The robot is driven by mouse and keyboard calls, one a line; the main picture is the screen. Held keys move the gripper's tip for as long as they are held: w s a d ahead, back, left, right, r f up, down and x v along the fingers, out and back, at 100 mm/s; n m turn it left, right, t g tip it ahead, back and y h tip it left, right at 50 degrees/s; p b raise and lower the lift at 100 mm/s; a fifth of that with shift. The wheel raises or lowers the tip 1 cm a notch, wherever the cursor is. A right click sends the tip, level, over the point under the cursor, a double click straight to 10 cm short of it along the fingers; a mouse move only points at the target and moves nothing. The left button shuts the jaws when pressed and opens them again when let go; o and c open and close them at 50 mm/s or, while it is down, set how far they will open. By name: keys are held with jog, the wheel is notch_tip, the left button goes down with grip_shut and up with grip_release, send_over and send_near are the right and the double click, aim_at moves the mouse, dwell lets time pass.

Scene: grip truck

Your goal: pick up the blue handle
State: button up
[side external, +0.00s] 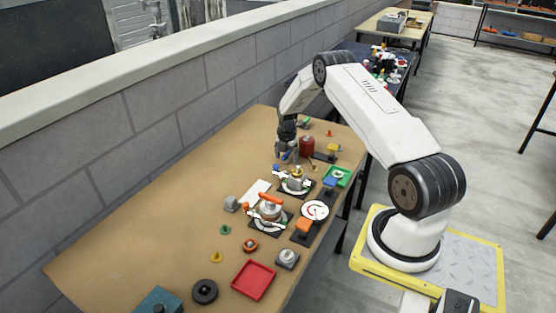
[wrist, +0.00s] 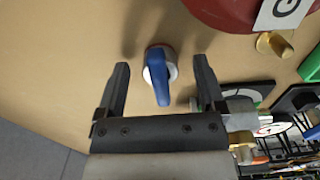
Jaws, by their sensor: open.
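The blue handle (wrist: 158,80) sits on a small round light-coloured base on the tan table. In the wrist view it lies between my gripper's two dark fingers (wrist: 162,85), apart from both, with clear gaps on each side. My gripper is open and empty. In the side external view my gripper (side external: 286,154) is low over the far part of the table, and a bit of the blue handle (side external: 286,155) shows by the fingertips, mostly hidden.
A red cylinder (wrist: 232,12) with a white label stands close to the right of the handle; it also shows in the side external view (side external: 307,146). Round gauges, a red tray (side external: 254,280) and several small parts fill the near table. The table's left side (side external: 150,235) is clear.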

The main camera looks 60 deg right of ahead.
grip_shut()
jog(key=shift+r, duration=0.15)
jog(key=shift+r, duration=0.65)
jog(key=s+a+r, duration=0.7)
jog(key=s+r, duration=0.4)
jog(key=shift+s+a+r, duration=0.25)
jog(key=shift+s+a, duration=0.05)
jog(key=shift+a, duration=0.1)
